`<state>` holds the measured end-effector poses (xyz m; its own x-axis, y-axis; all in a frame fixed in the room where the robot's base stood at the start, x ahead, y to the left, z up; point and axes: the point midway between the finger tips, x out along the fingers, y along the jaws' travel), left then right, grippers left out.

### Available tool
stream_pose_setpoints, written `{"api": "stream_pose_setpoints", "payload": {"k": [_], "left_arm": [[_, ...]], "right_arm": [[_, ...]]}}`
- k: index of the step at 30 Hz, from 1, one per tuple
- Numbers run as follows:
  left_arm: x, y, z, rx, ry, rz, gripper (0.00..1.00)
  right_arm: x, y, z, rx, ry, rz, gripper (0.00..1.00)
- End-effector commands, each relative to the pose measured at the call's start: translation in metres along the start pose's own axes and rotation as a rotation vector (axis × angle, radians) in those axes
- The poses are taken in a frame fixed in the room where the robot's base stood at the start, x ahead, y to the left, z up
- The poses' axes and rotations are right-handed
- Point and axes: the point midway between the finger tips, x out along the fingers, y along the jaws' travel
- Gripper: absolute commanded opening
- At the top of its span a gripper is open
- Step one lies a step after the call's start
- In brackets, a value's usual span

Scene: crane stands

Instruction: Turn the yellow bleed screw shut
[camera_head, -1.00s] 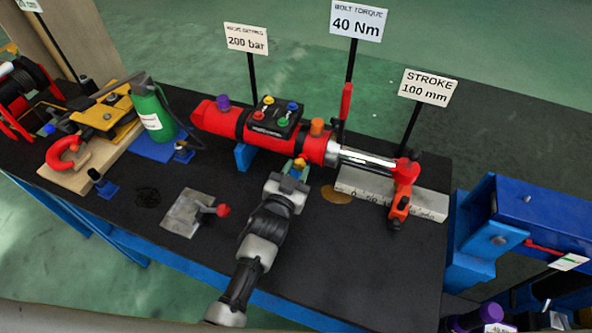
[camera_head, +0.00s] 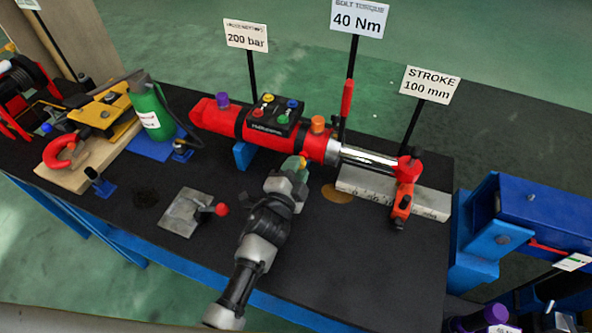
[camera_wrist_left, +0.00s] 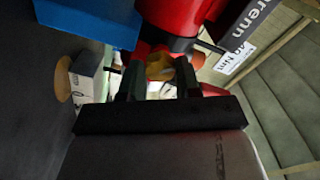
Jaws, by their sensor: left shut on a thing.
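The red hydraulic cylinder (camera_head: 212,112) lies across the black bench top, with its bright rod out to the right. My left gripper (camera_head: 301,166) reaches up to the underside of the cylinder's right part. In the left wrist view, the yellow bleed screw (camera_wrist_left: 160,67) sits against the red body, between the two dark fingertips of my left gripper (camera_wrist_left: 160,82). The fingers are shut on it. In the head view the gripper hides most of the screw. My right gripper is not in view.
A valve block (camera_head: 274,116) with coloured knobs sits on the cylinder. A metal plate with a red-knobbed lever (camera_head: 187,213) lies left of my arm. A green bottle (camera_head: 153,110) stands further left. A blue machine (camera_head: 545,210) is at the right. Bare bench lies right of my arm.

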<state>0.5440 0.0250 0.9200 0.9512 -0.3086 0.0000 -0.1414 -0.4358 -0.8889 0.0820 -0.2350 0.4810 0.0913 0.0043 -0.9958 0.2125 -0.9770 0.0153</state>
Motion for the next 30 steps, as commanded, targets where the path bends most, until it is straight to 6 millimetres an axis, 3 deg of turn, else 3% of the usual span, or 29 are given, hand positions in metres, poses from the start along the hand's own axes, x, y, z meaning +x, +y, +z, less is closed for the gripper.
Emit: {"api": "stream_pose_setpoints", "payload": {"k": [18, 30], "left_arm": [[0.000, 0.002, 0.001, 0.549, 0.002, 0.001, 0.09], [-0.001, 0.002, 0.001, 0.727, 0.001, 0.003, 0.09]], "right_arm": [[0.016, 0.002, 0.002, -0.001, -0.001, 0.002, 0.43], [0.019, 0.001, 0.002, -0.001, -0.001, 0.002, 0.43]]}}
